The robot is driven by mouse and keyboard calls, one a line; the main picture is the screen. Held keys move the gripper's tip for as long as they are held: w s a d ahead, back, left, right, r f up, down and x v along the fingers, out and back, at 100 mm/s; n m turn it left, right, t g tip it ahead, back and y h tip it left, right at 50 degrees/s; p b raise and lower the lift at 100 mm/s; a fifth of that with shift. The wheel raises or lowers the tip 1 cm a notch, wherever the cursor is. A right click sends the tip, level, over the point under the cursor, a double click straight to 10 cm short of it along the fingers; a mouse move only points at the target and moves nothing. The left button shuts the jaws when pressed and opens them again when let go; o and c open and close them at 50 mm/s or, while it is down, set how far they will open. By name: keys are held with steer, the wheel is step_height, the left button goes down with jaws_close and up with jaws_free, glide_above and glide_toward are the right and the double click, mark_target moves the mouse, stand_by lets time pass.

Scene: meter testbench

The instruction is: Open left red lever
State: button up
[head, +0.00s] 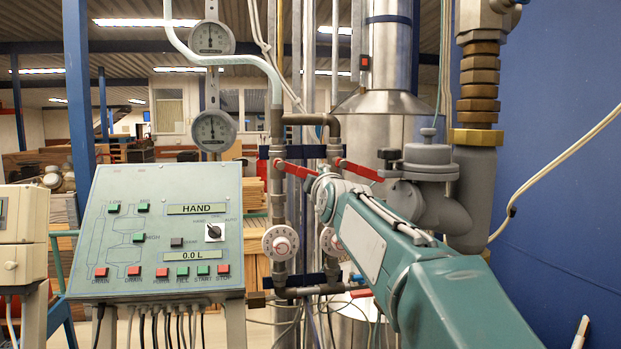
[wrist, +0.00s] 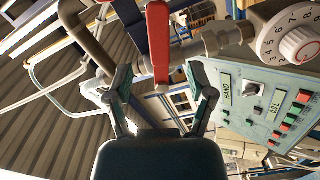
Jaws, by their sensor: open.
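The left red lever (head: 297,169) is on the left pipe, slanting slightly down to the right in the head view. In the wrist view a red lever (wrist: 158,40), apparently this left one, points down toward the space between my fingers. My gripper (wrist: 160,82) is open, with one finger on each side of the lever's free end. I cannot tell whether either finger touches it. In the head view my arm covers the gripper. A second red lever (head: 359,170) is on the right pipe.
A control panel (head: 160,230) stands at left. A white dial (head: 280,242) sits below the left lever and also shows in the wrist view (wrist: 290,35). Pipes and a grey valve body (head: 430,165) crowd the area. A blue wall (head: 560,200) is at right.

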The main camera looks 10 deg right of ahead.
mark_target(302, 173)
steer(key=w, duration=0.7)
steer(key=shift+f, duration=0.15)
steer(key=shift+d, duration=0.35)
jaws_close()
